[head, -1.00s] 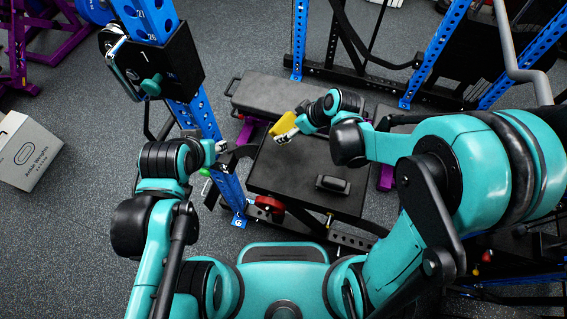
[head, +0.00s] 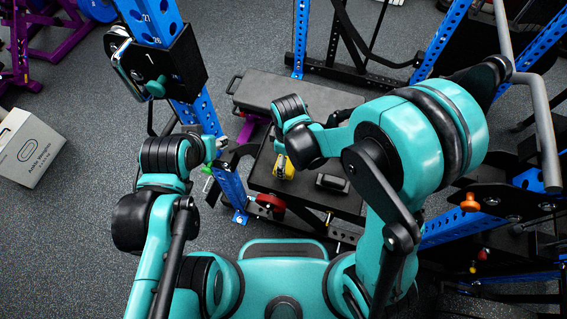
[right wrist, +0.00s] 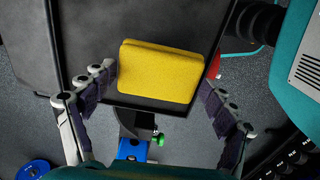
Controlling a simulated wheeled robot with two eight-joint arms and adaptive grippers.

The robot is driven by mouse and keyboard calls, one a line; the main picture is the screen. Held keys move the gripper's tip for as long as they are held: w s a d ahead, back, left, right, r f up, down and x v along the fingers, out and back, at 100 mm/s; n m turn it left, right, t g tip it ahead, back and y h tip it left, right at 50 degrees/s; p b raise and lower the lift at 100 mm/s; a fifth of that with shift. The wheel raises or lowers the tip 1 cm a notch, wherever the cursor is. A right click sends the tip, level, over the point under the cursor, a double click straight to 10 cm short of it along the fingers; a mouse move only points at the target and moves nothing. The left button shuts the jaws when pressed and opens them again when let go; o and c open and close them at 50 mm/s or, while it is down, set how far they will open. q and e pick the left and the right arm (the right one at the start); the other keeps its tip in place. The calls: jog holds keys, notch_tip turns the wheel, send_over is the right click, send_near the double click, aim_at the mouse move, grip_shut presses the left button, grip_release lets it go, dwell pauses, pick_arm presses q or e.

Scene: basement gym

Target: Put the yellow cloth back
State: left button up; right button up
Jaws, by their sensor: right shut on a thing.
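The yellow cloth (head: 284,168), a folded pad, is over the black flat top (head: 262,178) in the head view. In the right wrist view the cloth (right wrist: 160,72) lies between the two fingers of my right gripper (right wrist: 160,98), over the edge of the black top (right wrist: 85,30). My right gripper (head: 281,156) is shut on the cloth; its fingers are mostly hidden by my wrist in the head view. Whether the cloth touches the top is unclear. My left gripper (head: 219,144) is beside the blue post at left, small and partly hidden, with its jaws unclear.
A small black block (head: 332,183) lies on the black top, right of the cloth. A grey bench pad (head: 265,88) is behind. A carton (head: 28,148) is on the floor.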

jog(key=shift+w+a+f, duration=0.45)
jog(key=shift+w+a, duration=0.05)
jog(key=shift+f+b, duration=0.65)
jog(key=shift+f, duration=1.35)
jog(key=shift+c, duration=0.4)
jog(key=o, duration=1)
jog(key=shift+c, duration=0.2)
notch_tip(320, 180, up, 12)
jog(key=p, duration=0.3)
jog(key=shift+r, duration=0.1)
